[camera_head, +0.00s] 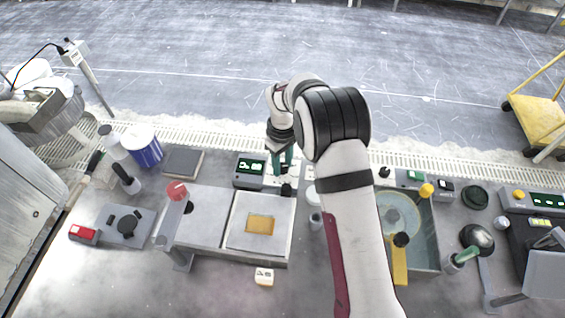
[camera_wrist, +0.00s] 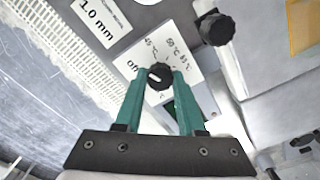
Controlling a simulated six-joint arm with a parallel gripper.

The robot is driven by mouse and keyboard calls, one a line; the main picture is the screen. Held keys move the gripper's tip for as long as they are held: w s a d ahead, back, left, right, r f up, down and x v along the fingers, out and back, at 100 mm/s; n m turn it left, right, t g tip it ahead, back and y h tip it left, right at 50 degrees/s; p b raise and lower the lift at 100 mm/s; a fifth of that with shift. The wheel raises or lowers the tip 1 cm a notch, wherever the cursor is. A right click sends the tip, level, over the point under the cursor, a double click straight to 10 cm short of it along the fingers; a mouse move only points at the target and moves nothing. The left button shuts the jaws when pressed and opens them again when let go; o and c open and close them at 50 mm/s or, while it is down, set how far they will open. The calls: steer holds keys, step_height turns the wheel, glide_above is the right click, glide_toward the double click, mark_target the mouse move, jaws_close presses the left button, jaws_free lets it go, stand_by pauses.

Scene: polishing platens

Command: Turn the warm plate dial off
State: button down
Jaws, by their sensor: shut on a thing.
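The warm plate dial (camera_wrist: 159,75) is a small black knob on a white label printed "off", 45, 50 and 65 °C. My gripper (camera_wrist: 160,80) has its two teal fingers shut on the dial, one on each side. A light mark shows on the dial's left half, on the side of the "off" print; I cannot tell its exact setting. In the head view my gripper (camera_head: 281,168) points down at the control panel behind the warm plate (camera_head: 233,240), which carries an amber square (camera_head: 260,225). The dial is hidden there by the fingers.
A second, larger black knob (camera_wrist: 215,28) stands close beside the dial; it also shows in the head view (camera_head: 287,189). A display box (camera_head: 249,171) is just left of my gripper. A basin (camera_head: 425,240) lies to the right, and a red-capped post (camera_head: 177,190) to the left.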

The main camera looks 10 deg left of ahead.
mark_target(282, 166)
steer(key=shift+n, duration=2.3)
steer(key=c, duration=0.5)
jaws_free()
step_height(282, 166, up, 16)
